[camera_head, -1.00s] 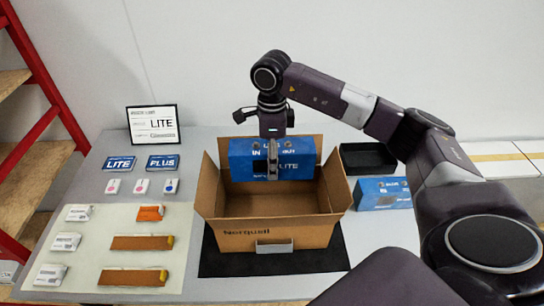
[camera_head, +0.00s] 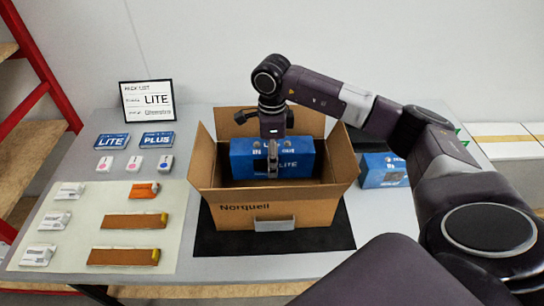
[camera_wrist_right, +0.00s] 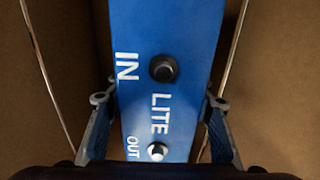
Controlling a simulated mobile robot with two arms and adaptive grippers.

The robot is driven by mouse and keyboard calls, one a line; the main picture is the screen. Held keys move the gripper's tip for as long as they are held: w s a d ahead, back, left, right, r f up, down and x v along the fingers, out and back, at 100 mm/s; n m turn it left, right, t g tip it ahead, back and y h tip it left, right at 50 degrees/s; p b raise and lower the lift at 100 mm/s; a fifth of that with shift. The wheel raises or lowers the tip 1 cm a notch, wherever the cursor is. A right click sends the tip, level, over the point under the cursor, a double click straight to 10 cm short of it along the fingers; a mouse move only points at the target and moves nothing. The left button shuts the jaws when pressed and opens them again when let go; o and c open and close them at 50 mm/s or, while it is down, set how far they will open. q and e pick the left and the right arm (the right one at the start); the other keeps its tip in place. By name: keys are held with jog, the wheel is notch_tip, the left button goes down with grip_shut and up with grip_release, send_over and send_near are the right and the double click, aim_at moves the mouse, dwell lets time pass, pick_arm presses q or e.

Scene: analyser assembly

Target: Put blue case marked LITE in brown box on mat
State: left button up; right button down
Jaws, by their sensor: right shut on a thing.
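The blue case marked LITE (camera_head: 300,163) is upright inside the open brown box (camera_head: 235,216), its upper part showing above the front wall. My right gripper (camera_head: 272,158) is shut on it from above. The box stands on the black mat (camera_head: 215,238). The case's bottom is hidden, so I cannot tell if it touches the box floor. My left gripper is not in view.
A second blue case (camera_head: 382,170) stands right of the box, before a dark tray (camera_head: 360,138). Left are LITE and PLUS cards, small white items, an orange item (camera_head: 143,190) and brown strips on a pale mat (camera_head: 80,225). A framed list (camera_head: 147,101) stands behind.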

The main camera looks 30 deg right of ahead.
jog(key=shift+w+f+b, duration=0.1)
jog(key=shift+f+b, duration=3)
jog(key=shift+f, duration=1.35)
jog(key=c, duration=1)
grip_release()
jog(key=shift+o, duration=0.7)
jog(key=shift+r+p, duration=3.75)
jog(key=shift+r, duration=2.3)
jog(key=shift+a, duration=0.1)
